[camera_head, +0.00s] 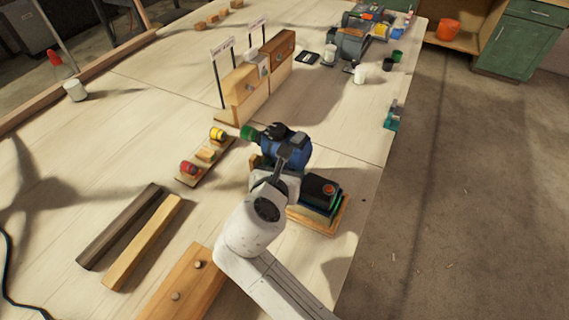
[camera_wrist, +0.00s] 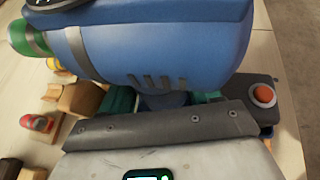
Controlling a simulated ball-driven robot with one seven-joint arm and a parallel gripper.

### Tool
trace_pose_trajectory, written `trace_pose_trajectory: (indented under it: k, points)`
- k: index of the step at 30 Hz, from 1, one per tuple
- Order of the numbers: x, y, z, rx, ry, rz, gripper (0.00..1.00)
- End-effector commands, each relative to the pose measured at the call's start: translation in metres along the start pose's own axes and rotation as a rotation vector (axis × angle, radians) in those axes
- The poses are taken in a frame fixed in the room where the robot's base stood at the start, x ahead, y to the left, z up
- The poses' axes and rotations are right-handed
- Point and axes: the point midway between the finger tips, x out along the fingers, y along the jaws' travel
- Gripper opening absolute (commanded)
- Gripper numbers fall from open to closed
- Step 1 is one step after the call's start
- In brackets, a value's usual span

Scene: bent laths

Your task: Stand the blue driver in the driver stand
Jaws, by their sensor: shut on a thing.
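The blue driver (camera_head: 286,140) has a green nose pointing left and a dark top. My gripper (camera_head: 284,168) is shut on it. In the wrist view the blue driver (camera_wrist: 165,45) fills the upper part, lying roughly level above the jaw, and its grip is mostly hidden. A wooden base (camera_head: 341,222) carrying a dark and green block with an orange button is right beside and below my gripper. It may be the driver stand, but I cannot tell. The button block (camera_wrist: 262,100) also shows at right in the wrist view. Whether the driver touches it is hidden.
A small rack (camera_head: 207,158) with red and yellow pieces lies left of the driver. Dark and light laths (camera_head: 145,245) lie at the lower left. Wooden blocks (camera_head: 262,80) stand behind. The table's right edge is close, with open floor beyond.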

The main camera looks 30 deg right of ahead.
Motion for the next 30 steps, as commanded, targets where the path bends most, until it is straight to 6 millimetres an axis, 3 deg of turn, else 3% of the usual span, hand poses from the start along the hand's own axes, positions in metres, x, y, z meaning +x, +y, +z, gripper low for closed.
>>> trace_pose_trajectory:
  k: [30]
  points:
    - [0.007, 0.001, -0.013, 0.002, -0.005, 0.002, 0.08]
